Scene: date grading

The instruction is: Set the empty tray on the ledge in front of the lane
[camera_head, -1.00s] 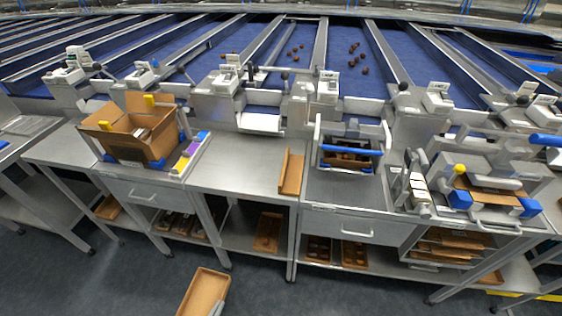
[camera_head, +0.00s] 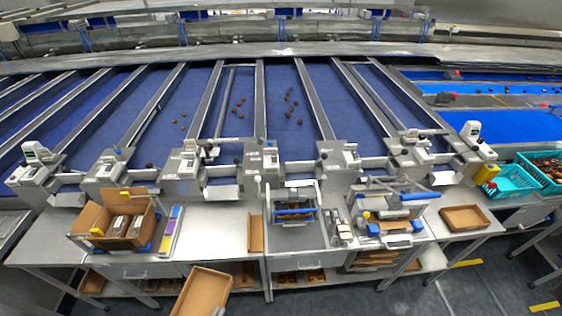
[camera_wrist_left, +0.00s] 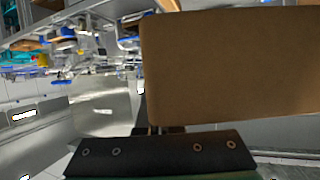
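An empty brown tray (camera_head: 204,291) with low walls is at the bottom of the head view, in front of the steel tables. My left gripper (camera_head: 218,311) is at its lower right edge, mostly cut off by the frame. In the left wrist view the tray's flat brown face (camera_wrist_left: 230,70) rises from between the fingers, with a dark finger pad (camera_wrist_left: 155,152) against its lower edge, so the gripper is shut on it. Blue lanes (camera_head: 212,118) with a few dates lie behind the tables. A pale ledge (camera_head: 222,192) sits at the lane's front end. My right gripper is not in view.
An open cardboard box (camera_head: 97,218) stands on the left table. A narrow brown tray (camera_head: 256,236) is at the middle table's right edge. A weighing stand (camera_head: 295,236) and blue-fitted fixture (camera_head: 388,226) stand right of it. The steel top (camera_head: 210,232) between is clear.

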